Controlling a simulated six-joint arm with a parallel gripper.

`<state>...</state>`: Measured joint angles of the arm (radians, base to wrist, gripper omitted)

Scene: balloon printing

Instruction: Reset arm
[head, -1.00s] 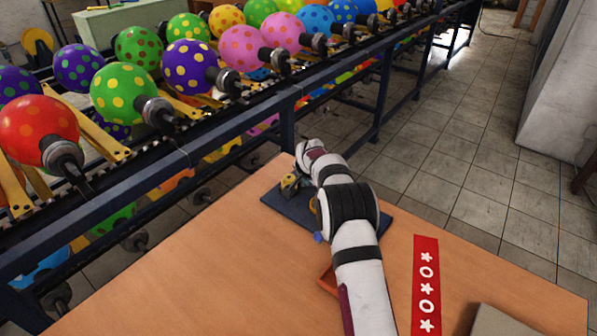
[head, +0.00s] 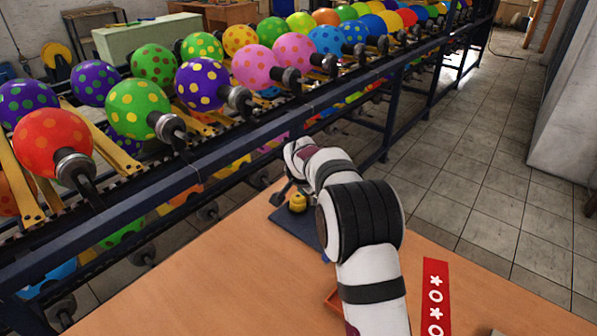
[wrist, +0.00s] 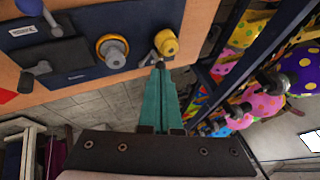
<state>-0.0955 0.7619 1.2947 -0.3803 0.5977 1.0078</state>
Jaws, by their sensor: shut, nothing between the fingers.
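My white arm (head: 370,262) with black bands reaches from the bottom of the head view over the wooden table to its far edge. In the wrist view, my gripper (wrist: 160,68) has two teal fingers pressed together, with nothing between them. Its tips appear just in front of a yellow knob (wrist: 165,42) on a dark blue panel (wrist: 80,22). I cannot tell whether they touch it. In the head view the yellow knob (head: 298,203) shows beside my wrist, and the gripper's fingers are not clear.
A rack with a dark blue rail (head: 150,205) carries several dotted balloons on the left. The panel also holds a yellow and grey dial (wrist: 112,50) and a blue-knobbed lever (wrist: 30,8). A red strip (head: 435,295) lies on the table (head: 190,285). Tiled floor (head: 470,180) is beyond.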

